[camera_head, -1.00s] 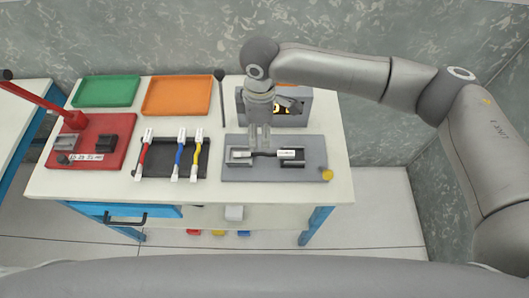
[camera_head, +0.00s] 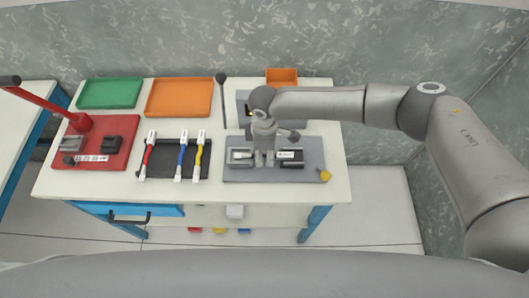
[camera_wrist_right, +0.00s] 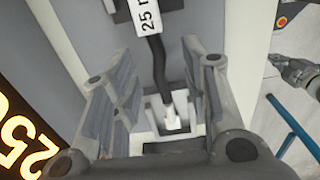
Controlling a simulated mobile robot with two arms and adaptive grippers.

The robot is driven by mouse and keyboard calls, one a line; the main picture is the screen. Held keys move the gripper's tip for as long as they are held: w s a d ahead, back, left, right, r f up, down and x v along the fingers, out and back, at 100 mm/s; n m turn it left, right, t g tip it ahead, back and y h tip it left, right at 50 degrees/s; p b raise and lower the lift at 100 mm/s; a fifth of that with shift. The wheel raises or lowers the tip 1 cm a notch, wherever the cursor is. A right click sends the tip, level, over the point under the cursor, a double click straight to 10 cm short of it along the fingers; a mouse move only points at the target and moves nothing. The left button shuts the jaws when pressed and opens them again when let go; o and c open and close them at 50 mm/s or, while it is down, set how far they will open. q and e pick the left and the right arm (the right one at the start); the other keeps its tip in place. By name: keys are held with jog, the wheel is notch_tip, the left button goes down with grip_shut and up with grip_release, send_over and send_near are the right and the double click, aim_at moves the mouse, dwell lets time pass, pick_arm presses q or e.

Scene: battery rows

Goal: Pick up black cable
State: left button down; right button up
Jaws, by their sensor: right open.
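The black cable (camera_wrist_right: 157,65), with a white "25" label (camera_wrist_right: 148,16), lies across the grey fixture board (camera_head: 238,174) in the head view. Its label (camera_head: 289,155) shows just right of my right gripper (camera_head: 264,158). In the right wrist view my right gripper (camera_wrist_right: 165,95) is open, with one finger on each side of the cable. A gap shows between each finger and the cable. The cable's pale end sits in a holder between the fingers. My left gripper does not show in the head view; a grey jointed part at the wrist view's right edge may be it.
Left of the board, a black rack (camera_head: 158,172) holds red, blue and yellow cables. A red fixture (camera_head: 111,136) with a lever stands further left. Green (camera_head: 109,92) and orange (camera_head: 178,98) trays lie behind. A display box (camera_head: 243,108) stands behind my right gripper.

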grip_shut()
jog(key=shift+r, duration=0.1)
dwell(0.4)
